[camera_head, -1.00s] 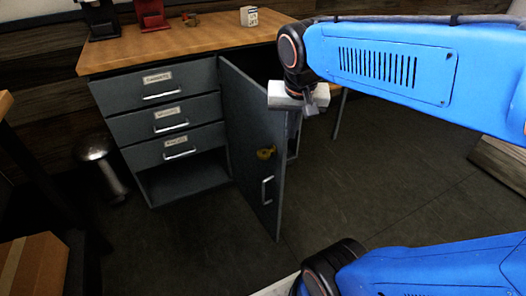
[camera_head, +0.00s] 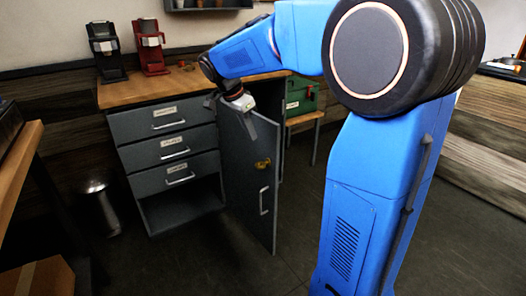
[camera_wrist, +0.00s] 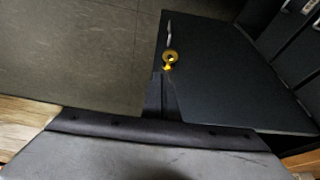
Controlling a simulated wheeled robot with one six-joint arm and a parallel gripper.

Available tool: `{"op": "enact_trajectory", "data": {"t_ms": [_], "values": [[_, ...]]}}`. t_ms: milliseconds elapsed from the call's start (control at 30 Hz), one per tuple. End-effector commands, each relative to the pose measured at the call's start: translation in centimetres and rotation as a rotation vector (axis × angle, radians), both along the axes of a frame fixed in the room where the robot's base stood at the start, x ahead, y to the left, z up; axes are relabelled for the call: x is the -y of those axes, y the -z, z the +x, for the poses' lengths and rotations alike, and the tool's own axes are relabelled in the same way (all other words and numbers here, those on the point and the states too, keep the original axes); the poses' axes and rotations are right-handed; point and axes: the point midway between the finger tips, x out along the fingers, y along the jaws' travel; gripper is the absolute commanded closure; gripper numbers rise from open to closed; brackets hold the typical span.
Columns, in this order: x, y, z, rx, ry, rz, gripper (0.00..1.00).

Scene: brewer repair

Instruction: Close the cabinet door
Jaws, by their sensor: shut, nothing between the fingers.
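The grey cabinet door (camera_head: 244,185) stands swung open, jutting out from the cabinet front (camera_head: 165,150) towards me. Its visible face bears a brass lock (camera_head: 262,164) and a bar handle (camera_head: 263,201). My gripper (camera_head: 251,128) is shut and empty, at the door's upper part; its finger overlaps the door in the picture, and I cannot tell if it touches. In the wrist view the door (camera_wrist: 225,80) lies to the right, with the brass lock (camera_wrist: 170,57) just beyond the fingertips of my gripper (camera_wrist: 158,80).
Labelled drawers (camera_head: 170,145) left of the door are shut, above an open lower compartment. The wooden top (camera_head: 175,86) holds a black brewer (camera_head: 105,52) and a red one (camera_head: 150,48). A green case (camera_head: 301,96) sits right, behind. A bin (camera_head: 100,205) stands left. Floor before the door is clear.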

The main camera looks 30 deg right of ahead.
Motion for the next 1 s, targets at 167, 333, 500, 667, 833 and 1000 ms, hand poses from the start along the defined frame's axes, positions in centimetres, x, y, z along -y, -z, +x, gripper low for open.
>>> {"op": "enact_trajectory", "data": {"t_ms": [167,333,500,667,833,1000], "values": [[0.6,1.4,0.0,-0.001,0.003,-0.001,1.0],[1.7,4.1,0.1,-0.003,0.001,0.0,1.0],[2.8,6.9,0.3,-0.001,0.002,0.0,1.0],[3.8,9.4,0.4,-0.003,0.001,0.001,1.0],[6.1,9.2,0.7,0.001,0.002,0.0,1.0],[7.3,9.2,0.8,0.001,0.0,0.001,1.0]]}}
